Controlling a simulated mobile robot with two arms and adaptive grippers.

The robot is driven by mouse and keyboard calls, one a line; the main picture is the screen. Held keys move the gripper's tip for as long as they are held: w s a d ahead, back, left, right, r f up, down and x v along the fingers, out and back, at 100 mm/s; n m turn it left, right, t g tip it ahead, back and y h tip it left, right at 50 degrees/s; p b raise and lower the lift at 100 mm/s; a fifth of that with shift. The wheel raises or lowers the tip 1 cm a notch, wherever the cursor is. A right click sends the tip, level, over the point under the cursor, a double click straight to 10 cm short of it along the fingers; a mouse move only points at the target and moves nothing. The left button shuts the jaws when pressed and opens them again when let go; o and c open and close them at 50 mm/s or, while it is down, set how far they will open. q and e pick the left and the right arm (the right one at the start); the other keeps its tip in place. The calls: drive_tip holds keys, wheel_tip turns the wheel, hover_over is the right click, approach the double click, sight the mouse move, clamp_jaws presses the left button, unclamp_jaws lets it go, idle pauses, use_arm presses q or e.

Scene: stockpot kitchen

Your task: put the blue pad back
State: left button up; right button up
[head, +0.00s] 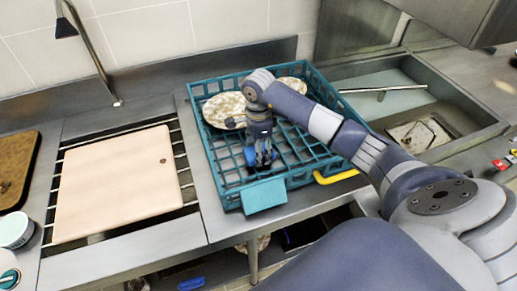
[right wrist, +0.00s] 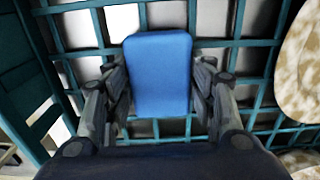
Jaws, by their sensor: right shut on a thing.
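My right gripper (head: 262,158) points down inside the teal lattice crate (head: 264,195), near its front. It is shut on the blue pad, of which a small part (head: 249,156) shows in the head view. In the right wrist view the blue pad (right wrist: 158,72) is a plain rounded block between the two fingers (right wrist: 158,100), with the crate's lattice behind it. I cannot tell whether the pad touches the crate floor. My left gripper is in neither view.
Speckled plates (head: 226,111) lie in the crate's back part. A cutting board (head: 120,182) covers a rack to the left. A sink (head: 425,105) is at the right, and a yellow handle (head: 336,177) is by the crate's front. A small blue item (head: 191,284) lies below the counter.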

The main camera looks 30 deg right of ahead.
drive_tip(key=o, duration=1)
drive_tip(key=shift+f, duration=0.1)
drive_tip(key=shift+r+p, duration=0.3)
drive_tip(key=shift+p, duration=0.05)
wheel_tip(320, 180, up, 12)
drive_tip(key=b, duration=0.3)
drive_tip(key=shift+f, duration=0.15)
